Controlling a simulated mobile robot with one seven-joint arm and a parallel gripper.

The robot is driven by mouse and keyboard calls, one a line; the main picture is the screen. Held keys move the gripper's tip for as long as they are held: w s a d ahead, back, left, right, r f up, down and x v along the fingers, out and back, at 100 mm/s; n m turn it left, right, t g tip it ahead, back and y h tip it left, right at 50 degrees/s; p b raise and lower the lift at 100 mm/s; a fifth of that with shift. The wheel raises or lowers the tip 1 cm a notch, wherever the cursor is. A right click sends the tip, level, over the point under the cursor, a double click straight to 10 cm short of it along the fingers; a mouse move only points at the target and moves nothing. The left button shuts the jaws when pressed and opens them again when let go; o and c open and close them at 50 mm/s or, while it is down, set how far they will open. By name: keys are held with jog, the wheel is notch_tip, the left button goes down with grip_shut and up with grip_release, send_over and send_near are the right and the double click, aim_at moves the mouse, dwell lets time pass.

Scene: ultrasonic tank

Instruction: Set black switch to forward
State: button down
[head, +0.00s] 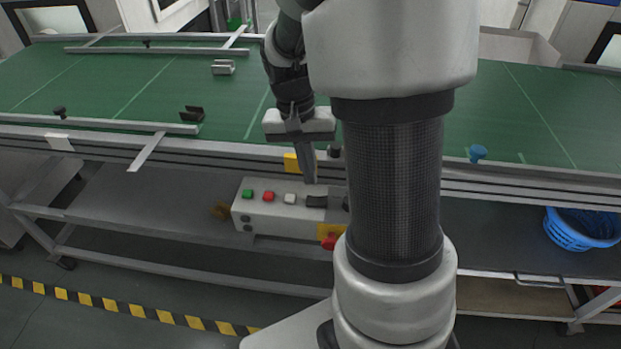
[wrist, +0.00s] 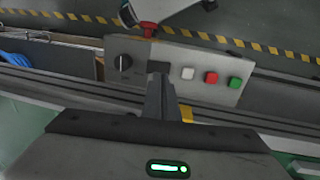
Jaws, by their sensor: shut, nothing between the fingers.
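The control box (head: 270,222) is light grey and hangs under the front edge of the conveyor. The black switch (wrist: 123,62) is a round knob at the left end of the box face in the wrist view. Its setting is too small to read. In the head view my arm mostly hides the knob. My gripper (head: 311,182) is shut and empty, pointing down. In the wrist view its fingertips (wrist: 160,80) are at a dark rectangular panel (wrist: 158,67), to the right of the knob. I cannot tell whether they touch it.
The box has a white button (head: 290,198), a red button (head: 268,196) and a green button (head: 247,193). A red knob (head: 330,242) sticks out at its front. The green conveyor belt (head: 150,85) lies behind. A blue basket (head: 570,232) is at the right.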

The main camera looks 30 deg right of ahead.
notch_tip(320, 180, up, 8)
jog(key=p, duration=0.1)
jog(key=shift+w+a+f, duration=0.15)
jog(key=shift+w+a, duration=0.2)
jog(key=shift+a, duration=0.1)
